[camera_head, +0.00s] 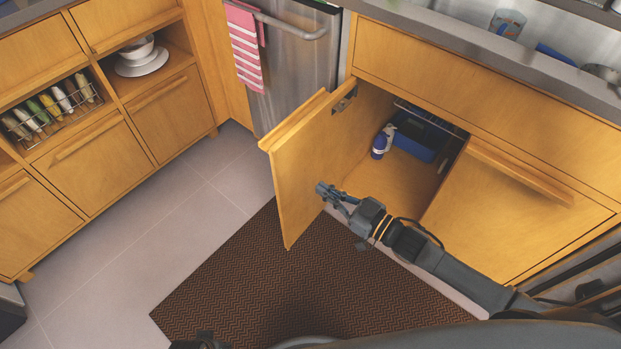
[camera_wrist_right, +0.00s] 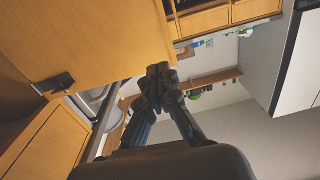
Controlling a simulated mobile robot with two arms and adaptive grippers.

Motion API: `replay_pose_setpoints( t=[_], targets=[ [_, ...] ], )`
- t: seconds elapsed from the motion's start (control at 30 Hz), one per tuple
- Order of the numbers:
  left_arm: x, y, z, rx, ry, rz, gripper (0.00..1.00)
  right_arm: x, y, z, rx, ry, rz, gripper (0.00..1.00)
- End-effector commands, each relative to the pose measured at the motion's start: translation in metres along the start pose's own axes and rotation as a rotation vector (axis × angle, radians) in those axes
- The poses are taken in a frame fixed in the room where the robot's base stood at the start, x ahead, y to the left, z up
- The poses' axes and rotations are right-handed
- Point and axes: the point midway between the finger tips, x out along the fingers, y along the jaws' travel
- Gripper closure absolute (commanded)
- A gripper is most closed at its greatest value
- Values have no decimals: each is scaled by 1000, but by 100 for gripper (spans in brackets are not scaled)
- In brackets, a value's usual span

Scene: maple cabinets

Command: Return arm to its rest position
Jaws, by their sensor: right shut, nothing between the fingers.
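My right gripper (camera_head: 322,188) is shut and empty in the head view, close to the inner face of an open cabinet door (camera_head: 300,165). I cannot tell whether it touches the door. In the right wrist view the closed fingers (camera_wrist_right: 160,72) show in front of the door panel (camera_wrist_right: 85,35). My right arm (camera_head: 440,260) reaches in from the lower right, in front of the lower cabinet. At the bottom edge of the head view a dark part of me shows, but I cannot make out the left gripper's fingers.
Inside the open cabinet (camera_head: 370,185) stand a blue bin (camera_head: 418,138) and a blue-and-white bottle (camera_head: 382,142). The neighbouring door (camera_head: 510,215) is closed. A brown mat (camera_head: 260,275) lies on the floor. A dishwasher with a striped towel (camera_head: 245,45) stands behind the open door. Floor at left is clear.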

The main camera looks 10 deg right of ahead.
Motion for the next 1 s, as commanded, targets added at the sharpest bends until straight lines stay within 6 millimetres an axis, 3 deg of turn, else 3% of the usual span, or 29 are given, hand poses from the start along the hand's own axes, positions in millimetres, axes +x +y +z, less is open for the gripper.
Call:
replay_pose_setpoints(
  t=[0.2,0.43,0.53,0.67,0.73,0.9,1.0],
  targets=[
    [5,1,5,1,-4,1,60,-22,0,0,1,0,0,100],
    [6,1,5,1,-3,2,60,-25,0,1,0,-2,3,100],
    [6,1,5,1,-4,2,60,-24,4,14,3,-43,46,100],
    [6,1,5,1,-4,2,60,-31,14,60,19,-204,187,100],
    [6,1,5,1,-4,1,60,-45,17,98,39,-345,281,100],
    [6,1,5,1,-4,1,60,-102,0,188,118,-726,437,100],
    [6,1,5,1,-4,1,60,-137,-21,223,170,-910,468,100]
  ],
)
